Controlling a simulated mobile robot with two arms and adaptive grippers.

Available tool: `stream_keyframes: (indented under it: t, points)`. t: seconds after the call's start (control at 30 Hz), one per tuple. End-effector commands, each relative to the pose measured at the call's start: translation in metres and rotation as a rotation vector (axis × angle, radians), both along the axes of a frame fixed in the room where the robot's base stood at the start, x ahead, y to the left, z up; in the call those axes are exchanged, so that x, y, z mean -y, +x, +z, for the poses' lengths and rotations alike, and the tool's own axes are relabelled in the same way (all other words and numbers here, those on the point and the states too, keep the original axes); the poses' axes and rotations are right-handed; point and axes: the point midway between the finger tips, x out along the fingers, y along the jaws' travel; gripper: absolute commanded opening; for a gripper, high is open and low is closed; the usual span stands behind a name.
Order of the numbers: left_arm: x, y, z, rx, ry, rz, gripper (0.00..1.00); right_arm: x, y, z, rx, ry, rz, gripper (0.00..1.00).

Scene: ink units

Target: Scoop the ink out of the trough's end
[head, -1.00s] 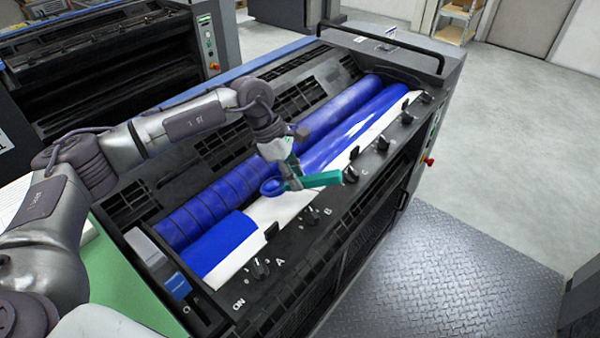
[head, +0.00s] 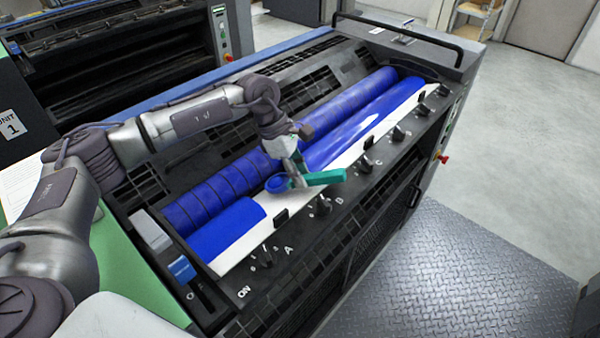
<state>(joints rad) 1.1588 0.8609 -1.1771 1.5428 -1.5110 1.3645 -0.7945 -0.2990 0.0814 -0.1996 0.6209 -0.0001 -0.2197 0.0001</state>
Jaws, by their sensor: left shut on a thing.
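The ink trough is a long white plate (head: 291,207) beside a blue ink roller (head: 213,193). Blue ink (head: 232,226) covers the near left end of the plate, and another stretch of blue ink (head: 335,138) covers its far part. Bare white shows between them. My left gripper (head: 294,176) is shut on a teal-handled scoop (head: 325,177). The scoop's round head, with blue in it, is at the bare stretch, close to the roller; I cannot tell whether it touches the plate. My right gripper is not in view.
Black knobs (head: 323,206) line the trough's front ledge, with letter marks. A blue-and-grey block (head: 181,269) stands at the near left end. A black rail (head: 405,33) crosses the far end. Tread-plate floor (head: 450,270) lies right of the unit.

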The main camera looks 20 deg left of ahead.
Motion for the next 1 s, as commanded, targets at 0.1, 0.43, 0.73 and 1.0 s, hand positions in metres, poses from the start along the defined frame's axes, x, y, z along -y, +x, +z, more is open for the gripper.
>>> stream_keyframes:
  t: [0.1, 0.43, 0.73, 1.0]
  points:
    - [0.000, 0.000, -0.002, 0.000, 0.000, 0.000, 0.00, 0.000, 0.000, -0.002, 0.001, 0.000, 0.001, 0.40]
    - [0.000, 0.000, -0.008, 0.000, -0.001, 0.000, 0.00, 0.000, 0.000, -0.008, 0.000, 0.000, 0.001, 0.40]
    - [0.000, 0.000, -0.011, 0.000, -0.001, 0.000, 0.00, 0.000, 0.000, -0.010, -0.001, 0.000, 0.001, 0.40]
    - [0.000, 0.000, -0.009, 0.000, -0.001, 0.000, 0.00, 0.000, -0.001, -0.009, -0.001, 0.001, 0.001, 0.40]
